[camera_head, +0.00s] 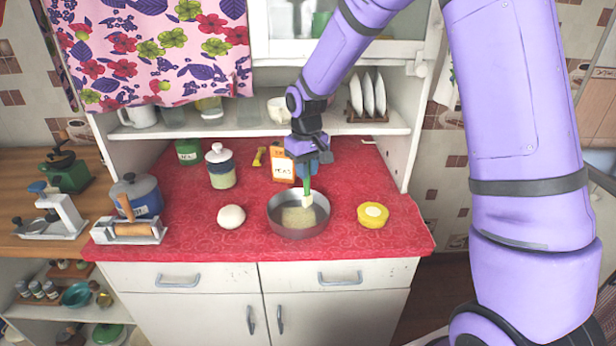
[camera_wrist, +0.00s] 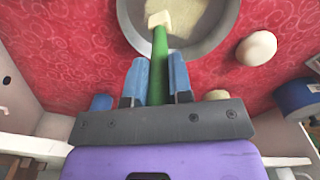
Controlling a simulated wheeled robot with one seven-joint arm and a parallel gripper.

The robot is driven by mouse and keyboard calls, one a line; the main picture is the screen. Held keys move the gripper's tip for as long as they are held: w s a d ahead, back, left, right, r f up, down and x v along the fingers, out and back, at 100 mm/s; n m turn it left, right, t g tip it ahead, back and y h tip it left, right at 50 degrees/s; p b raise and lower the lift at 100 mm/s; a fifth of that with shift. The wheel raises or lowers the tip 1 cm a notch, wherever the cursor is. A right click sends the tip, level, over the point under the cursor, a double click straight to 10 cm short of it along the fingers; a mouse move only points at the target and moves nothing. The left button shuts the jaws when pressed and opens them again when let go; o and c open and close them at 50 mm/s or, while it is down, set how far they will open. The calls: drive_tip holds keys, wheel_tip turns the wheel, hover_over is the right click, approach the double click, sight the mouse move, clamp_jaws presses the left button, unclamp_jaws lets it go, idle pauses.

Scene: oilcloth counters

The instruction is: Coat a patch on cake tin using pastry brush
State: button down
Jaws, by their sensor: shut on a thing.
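A round grey cake tin (camera_head: 272,217) stands on the red cloth near the front of the counter, with a pale patch on its floor. The pastry brush (camera_head: 307,190) has a green handle and a cream head. My gripper (camera_head: 307,170) is shut on the handle and holds the brush head down over the tin. In the wrist view my gripper's blue fingers (camera_wrist: 164,75) flank the green handle of the brush (camera_wrist: 159,60). The brush head overlaps the tin (camera_wrist: 135,35) there; whether it touches the tin floor I cannot tell.
A white dough ball (camera_head: 231,217) sits left of the tin, and a yellow dish (camera_head: 373,215) sits right of it. An orange box (camera_head: 283,165) stands behind.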

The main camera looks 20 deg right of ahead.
drive_tip(key=shift+r, duration=2.25)
drive_tip(key=shift+w, duration=0.1)
